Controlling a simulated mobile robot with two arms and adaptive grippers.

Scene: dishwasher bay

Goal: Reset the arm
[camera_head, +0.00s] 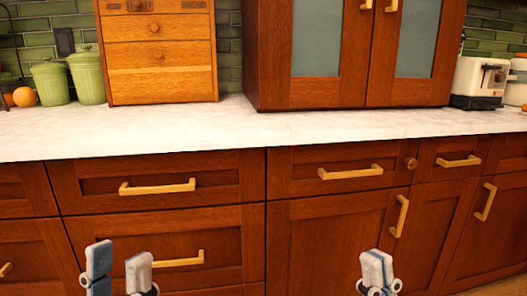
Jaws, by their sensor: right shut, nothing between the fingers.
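My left gripper (119,268) shows at the bottom left edge of the head view, in front of the lower drawer. Its two fingertips point up and stand apart with a clear gap between them, so it is open and empty. My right gripper (378,270) shows at the bottom, right of the middle, in front of the cabinet door. Its fingertips are together with nothing between them. Both grippers are below the counter height in the picture. The arms behind them are cut off by the lower edge.
A white countertop (300,126) runs across, with its front middle clear. Below are wooden drawers with brass handles (157,187) that stick out. On it stand green canisters (87,78), a wooden drawer box (160,55), a glass-door cabinet (340,95) and a toaster (480,82).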

